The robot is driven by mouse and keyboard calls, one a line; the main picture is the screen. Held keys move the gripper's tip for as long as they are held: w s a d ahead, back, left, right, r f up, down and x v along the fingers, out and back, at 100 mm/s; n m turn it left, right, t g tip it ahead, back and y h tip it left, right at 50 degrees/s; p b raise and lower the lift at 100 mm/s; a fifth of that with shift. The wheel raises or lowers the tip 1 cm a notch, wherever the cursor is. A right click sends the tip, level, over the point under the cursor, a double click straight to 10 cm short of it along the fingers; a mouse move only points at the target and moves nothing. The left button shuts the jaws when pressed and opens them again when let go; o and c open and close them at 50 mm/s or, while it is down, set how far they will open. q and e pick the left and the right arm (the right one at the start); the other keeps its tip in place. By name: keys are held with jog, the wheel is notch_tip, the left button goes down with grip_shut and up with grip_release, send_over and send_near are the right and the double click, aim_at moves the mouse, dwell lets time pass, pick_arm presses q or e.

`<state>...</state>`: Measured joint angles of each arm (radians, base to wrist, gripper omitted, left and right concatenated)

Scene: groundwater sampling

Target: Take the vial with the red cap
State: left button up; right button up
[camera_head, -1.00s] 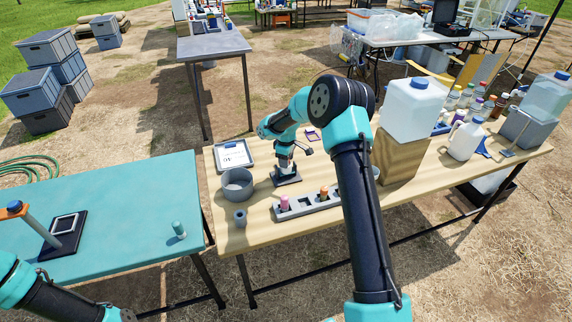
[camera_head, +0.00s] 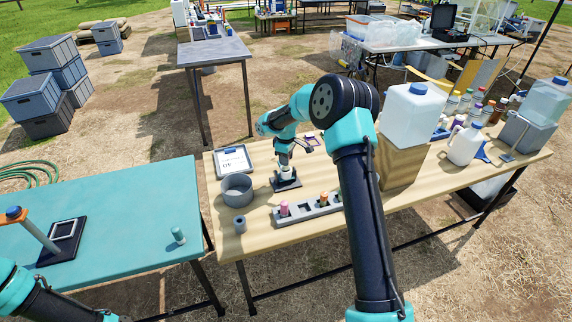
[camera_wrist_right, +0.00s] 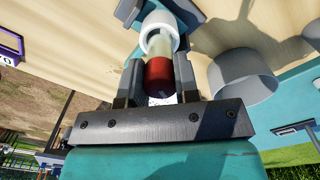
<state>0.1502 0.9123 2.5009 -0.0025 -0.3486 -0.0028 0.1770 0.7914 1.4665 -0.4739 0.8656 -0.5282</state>
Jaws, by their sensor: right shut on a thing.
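The vial with the red cap (camera_wrist_right: 159,70) shows in the right wrist view between my right fingers, its pale body reaching toward a white ring-like holder (camera_wrist_right: 153,24). I cannot tell how deep the vial sits in the holder. My right gripper (camera_head: 285,160) is shut on the vial at its cap end, above the small dark-based stand (camera_head: 287,184) on the wooden table. In the head view the gripper mostly hides the vial. My left gripper is not in view; only part of my left arm shows at the lower left.
A grey rack (camera_head: 309,211) with pink and orange caps stands in front of the stand. A large white jug on a wooden block (camera_head: 400,166) stands right.

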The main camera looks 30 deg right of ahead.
notch_tip(320, 180, up, 6)
jog(key=shift+r, duration=0.25)
dwell(0.5)
